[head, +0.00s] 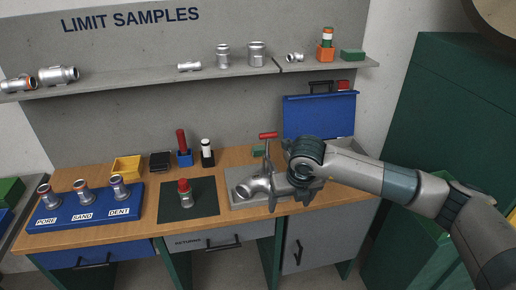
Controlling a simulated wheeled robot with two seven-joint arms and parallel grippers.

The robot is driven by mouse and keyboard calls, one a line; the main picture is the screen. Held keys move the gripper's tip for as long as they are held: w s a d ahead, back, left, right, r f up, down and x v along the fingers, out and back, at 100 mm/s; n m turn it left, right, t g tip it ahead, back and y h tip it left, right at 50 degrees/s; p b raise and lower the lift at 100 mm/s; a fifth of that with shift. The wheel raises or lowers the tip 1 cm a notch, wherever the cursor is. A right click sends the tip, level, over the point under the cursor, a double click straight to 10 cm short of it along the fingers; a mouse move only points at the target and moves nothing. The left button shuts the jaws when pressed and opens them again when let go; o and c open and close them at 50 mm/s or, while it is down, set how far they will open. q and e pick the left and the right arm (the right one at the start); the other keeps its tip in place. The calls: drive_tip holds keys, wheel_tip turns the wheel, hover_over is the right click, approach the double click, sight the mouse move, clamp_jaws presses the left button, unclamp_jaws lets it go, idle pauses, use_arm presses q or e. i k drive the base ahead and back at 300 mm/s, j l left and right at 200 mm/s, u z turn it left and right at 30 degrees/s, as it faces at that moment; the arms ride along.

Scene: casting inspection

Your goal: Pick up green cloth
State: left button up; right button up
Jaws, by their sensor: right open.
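A small flat green piece (258,152), which may be the green cloth, lies on the bench behind the grey tray, beside the red-handled clamp. A folded-looking green block (352,55) sits at the right end of the shelf; I cannot tell for certain which of the two is cloth. My right gripper (289,197) comes in from the right and points down over the grey tray (240,203), in front of and to the right of the small green piece. It is open, and I see nothing held in it. My left gripper is out of view.
A red-topped casting (184,192) stands on a dark green mat (172,211). A blue open-lidded box (319,116) is behind. A blue sample stand (66,216) is at left.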

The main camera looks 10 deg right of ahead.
sight(257, 150)
drive_tip(key=i, duration=1.35)
